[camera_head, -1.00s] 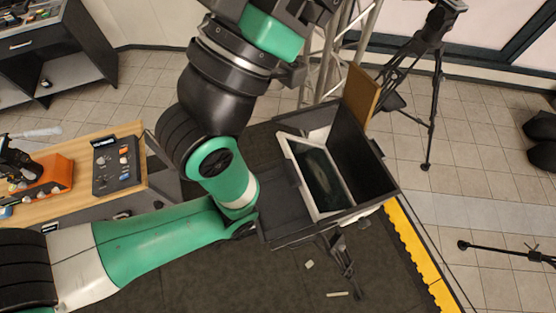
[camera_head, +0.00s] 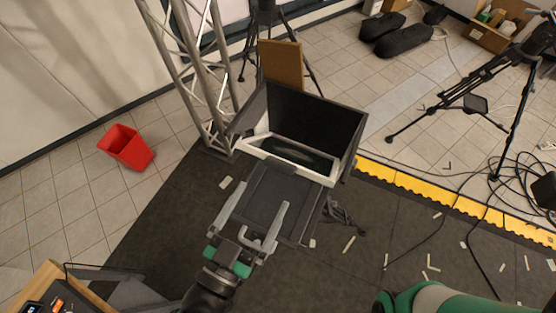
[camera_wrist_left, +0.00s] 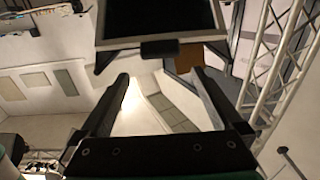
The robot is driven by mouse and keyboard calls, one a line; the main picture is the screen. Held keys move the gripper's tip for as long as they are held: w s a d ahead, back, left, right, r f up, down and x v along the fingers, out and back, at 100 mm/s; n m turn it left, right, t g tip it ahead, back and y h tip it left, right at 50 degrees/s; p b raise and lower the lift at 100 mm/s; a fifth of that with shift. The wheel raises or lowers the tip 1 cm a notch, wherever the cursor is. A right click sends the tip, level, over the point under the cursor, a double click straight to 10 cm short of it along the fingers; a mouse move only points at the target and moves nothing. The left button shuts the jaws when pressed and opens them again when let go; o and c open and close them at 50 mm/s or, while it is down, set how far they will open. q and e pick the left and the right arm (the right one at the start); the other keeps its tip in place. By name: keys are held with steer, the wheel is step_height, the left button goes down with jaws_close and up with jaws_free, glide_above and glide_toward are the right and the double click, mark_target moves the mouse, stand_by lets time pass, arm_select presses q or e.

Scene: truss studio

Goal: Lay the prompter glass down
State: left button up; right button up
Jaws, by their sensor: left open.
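The prompter glass (camera_head: 292,153) is a dark pane in a white frame, set slanted inside a black open hood (camera_head: 318,115). A flat dark panel (camera_head: 280,190) extends in front of it. My left gripper (camera_head: 263,193) is open, its fingers over or beside this panel, pointing toward the glass frame. In the left wrist view, a dark pane with a pale border, seemingly the glass (camera_wrist_left: 160,18), stands beyond the open, empty fingers (camera_wrist_left: 161,80), with a small dark tab at its edge. My right gripper is out of view.
A truss tower (camera_head: 195,75) stands behind left of the hood and a brown board (camera_head: 281,64) behind it. A red bin (camera_head: 126,147) is on the left. Tripods (camera_head: 490,75) and cables are on the right. Small pale strips lie on the dark mat (camera_head: 350,275).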

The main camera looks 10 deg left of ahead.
mark_target(279, 165)
arm_select(q)
steer(key=w, duration=0.3)
steer(key=w+d+p, duration=0.1)
steer(key=w, duration=0.2)
steer(key=w+d, duration=0.1)
steer(key=w, duration=0.2)
steer(key=shift+w, duration=0.4)
jaws_close()
